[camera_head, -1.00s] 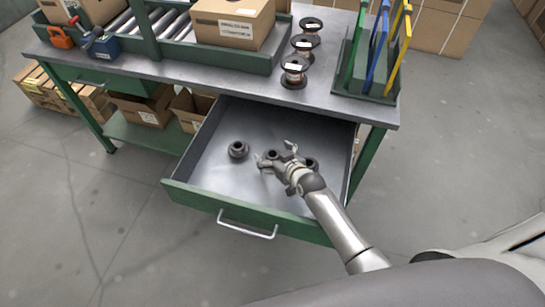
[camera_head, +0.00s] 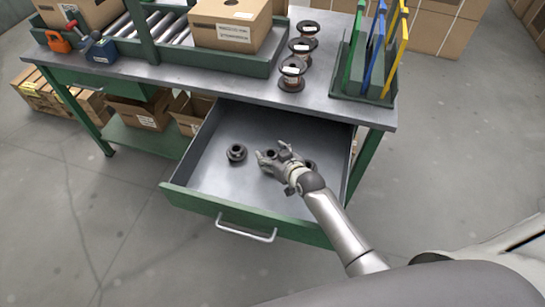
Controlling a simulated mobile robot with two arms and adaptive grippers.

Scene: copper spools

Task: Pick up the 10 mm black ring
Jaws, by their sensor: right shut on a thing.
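Several small black rings lie in the open drawer (camera_head: 208,172) of the workbench. One black ring (camera_head: 236,153) sits alone at the left. A second black ring (camera_head: 270,154) is between the fingers of my right gripper (camera_head: 271,157), which is shut on it inside the drawer. A third black ring (camera_head: 311,164) is partly hidden behind my right gripper and wrist. I cannot read any size on the rings, so I cannot tell which is 10 mm. My left gripper is not in view.
Copper spools (camera_head: 292,73) stand in a row on the workbench top (camera_head: 235,84) above the drawer. A green rack (camera_head: 362,82) with coloured frames stands at the right end. A cardboard box (camera_head: 229,24) sits in a green tray. The drawer's front wall (camera_head: 195,203) has a handle (camera_head: 246,232).

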